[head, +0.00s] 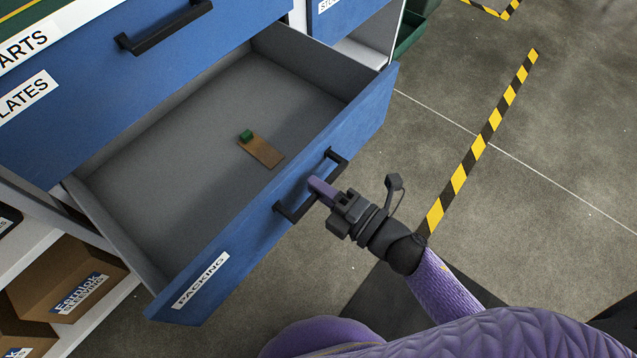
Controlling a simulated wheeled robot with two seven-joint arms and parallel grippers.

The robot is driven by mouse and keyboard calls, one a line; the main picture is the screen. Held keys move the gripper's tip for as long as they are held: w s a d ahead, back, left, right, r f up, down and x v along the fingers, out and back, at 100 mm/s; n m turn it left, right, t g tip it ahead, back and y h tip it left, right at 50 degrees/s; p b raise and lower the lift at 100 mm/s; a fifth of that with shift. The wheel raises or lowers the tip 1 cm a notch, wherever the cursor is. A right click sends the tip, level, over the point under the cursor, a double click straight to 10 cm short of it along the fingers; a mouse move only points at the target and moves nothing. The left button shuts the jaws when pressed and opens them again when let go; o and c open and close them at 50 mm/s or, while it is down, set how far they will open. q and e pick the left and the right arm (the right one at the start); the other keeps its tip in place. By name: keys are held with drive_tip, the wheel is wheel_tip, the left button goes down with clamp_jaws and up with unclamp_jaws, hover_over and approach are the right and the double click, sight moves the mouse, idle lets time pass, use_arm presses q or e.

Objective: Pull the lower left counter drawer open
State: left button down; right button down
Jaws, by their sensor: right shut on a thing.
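The blue drawer (235,235) labelled PACKING stands well open, its grey inside showing. Its black bar handle (335,158) is on the front face. My right gripper (318,190) is at the middle of this handle and shut on it; the fingers hide part of the bar. A small brown flat piece (262,153) and a small green block (246,136) lie inside the drawer on its floor. My left gripper is not in view.
A shut blue drawer with a black handle (165,27) is above. Cardboard boxes (68,280) sit on a white shelf at the lower left. Grey floor with a yellow-black tape strip (480,145) is clear to the right.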

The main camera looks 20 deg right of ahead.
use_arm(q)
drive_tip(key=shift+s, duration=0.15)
use_arm(e)
drive_tip(key=c, duration=0.6)
unclamp_jaws()
drive_tip(key=shift+s+d, duration=0.1)
use_arm(q)
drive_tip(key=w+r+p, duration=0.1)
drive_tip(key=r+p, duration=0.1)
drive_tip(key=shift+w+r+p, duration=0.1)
drive_tip(key=shift+p, duration=0.2)
use_arm(e)
drive_tip(key=v, duration=0.9)
drive_tip(key=shift+s+d, duration=0.2)
drive_tip(key=shift+s, duration=0.05)
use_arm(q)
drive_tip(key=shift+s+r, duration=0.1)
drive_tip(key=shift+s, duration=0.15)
